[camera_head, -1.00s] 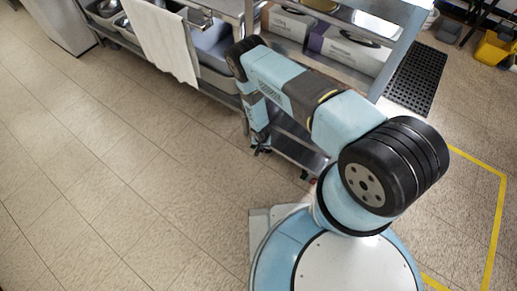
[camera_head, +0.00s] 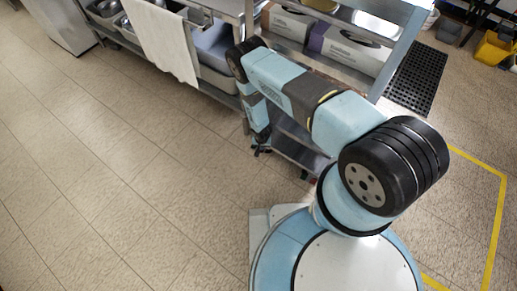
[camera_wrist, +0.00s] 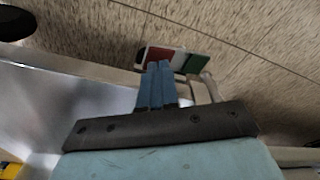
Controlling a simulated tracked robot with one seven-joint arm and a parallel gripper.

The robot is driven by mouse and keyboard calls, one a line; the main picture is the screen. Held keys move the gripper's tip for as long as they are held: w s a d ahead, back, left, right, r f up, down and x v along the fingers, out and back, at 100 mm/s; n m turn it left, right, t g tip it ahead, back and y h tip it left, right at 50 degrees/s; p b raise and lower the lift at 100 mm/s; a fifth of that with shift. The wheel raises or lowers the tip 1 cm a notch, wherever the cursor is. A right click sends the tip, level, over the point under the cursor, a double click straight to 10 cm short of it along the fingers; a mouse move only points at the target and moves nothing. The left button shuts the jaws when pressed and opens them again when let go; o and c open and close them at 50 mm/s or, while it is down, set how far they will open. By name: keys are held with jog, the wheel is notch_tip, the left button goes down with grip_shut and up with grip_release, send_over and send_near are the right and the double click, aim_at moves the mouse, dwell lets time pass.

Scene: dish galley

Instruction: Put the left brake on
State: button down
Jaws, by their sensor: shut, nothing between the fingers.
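The cart (camera_head: 305,155) stands beyond my base, with my arm reaching down at its near left corner. In the wrist view, a small brake pedal (camera_wrist: 197,64) with a red end, a white middle and a green end lies just past my fingertips, low over the floor. My gripper (camera_wrist: 158,66) is shut and empty, its blue fingers together. The tips overlap the red and white part in the picture; I cannot tell whether they touch it. In the head view my gripper (camera_head: 261,150) is small, and the pedal there is hidden. A small red part (camera_head: 304,175) shows at the cart's near right corner.
A metal shelf surface (camera_wrist: 75,110) lies left of my fingers in the wrist view. A dark round thing (camera_wrist: 14,22) is at upper left. A white towel (camera_head: 163,40) hangs at left. The floor at left is clear.

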jog(key=shift+f, duration=0.8)
dwell(0.5)
jog(key=shift+r, duration=3.55)
